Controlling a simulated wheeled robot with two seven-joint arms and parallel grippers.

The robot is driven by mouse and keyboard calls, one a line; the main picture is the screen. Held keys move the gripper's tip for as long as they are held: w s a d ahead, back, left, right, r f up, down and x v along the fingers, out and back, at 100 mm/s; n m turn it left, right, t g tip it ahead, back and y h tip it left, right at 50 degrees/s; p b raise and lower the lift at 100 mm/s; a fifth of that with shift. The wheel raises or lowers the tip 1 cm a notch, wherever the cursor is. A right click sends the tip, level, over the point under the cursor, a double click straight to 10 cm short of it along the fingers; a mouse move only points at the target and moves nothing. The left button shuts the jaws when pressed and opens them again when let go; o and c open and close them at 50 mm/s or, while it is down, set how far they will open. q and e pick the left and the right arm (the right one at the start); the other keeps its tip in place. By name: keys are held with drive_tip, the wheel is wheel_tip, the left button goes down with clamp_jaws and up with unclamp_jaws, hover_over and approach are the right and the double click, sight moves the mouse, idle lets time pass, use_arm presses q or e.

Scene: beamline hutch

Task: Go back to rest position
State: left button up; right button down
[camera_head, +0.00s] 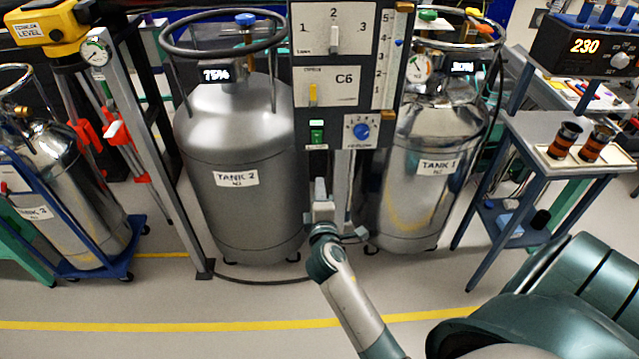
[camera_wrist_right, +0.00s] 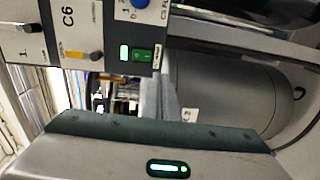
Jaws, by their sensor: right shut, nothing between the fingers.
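My right arm comes in from the bottom centre of the head view, and its gripper (camera_head: 320,190) points up just below a control panel (camera_head: 329,92). The gripper is shut and empty. In the right wrist view the pale fingers (camera_wrist_right: 160,102) show below the panel's green switch (camera_wrist_right: 141,55). I cannot tell from these views whether the fingertips touch the panel's post. My left gripper is not in view.
Tank 2 (camera_head: 236,150) stands left of the panel and tank 1 (camera_head: 432,150) right of it. Tank 3 (camera_head: 75,170) is on a blue cart at the left. A side table (camera_head: 545,130) with two dark cylinders stands at the right. The floor in front (camera_head: 150,300) is clear.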

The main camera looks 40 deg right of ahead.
idle(0.6)
drive_tip(key=s+a+f+m+g+y, duration=0.15)
drive_tip(key=s+a+f, duration=0.3)
drive_tip(key=f, duration=0.85)
drive_tip(key=s+a+f+g+y, duration=0.3)
drive_tip(key=s+f, duration=0.3)
drive_tip(key=f, duration=0.8)
drive_tip(key=s+a+f+m+g+y, duration=0.1)
drive_tip(key=s+a+f+g+y, duration=0.25)
drive_tip(key=f, duration=0.95)
drive_tip(key=s+f+m+g, duration=0.1)
drive_tip(key=s+f, duration=0.5)
drive_tip(key=s, duration=0.7)
drive_tip(key=s+a+f+m+g, duration=0.1)
drive_tip(key=s+f, duration=0.5)
drive_tip(key=s, duration=0.7)
drive_tip(key=s+f+m+g, duration=0.3)
drive_tip(key=s+f+m, duration=0.2)
drive_tip(key=s, duration=0.8)
drive_tip(key=shift+s+a+f+y, duration=0.15)
drive_tip(key=shift+a+f+y, duration=0.25)
drive_tip(key=shift+f, duration=0.3)
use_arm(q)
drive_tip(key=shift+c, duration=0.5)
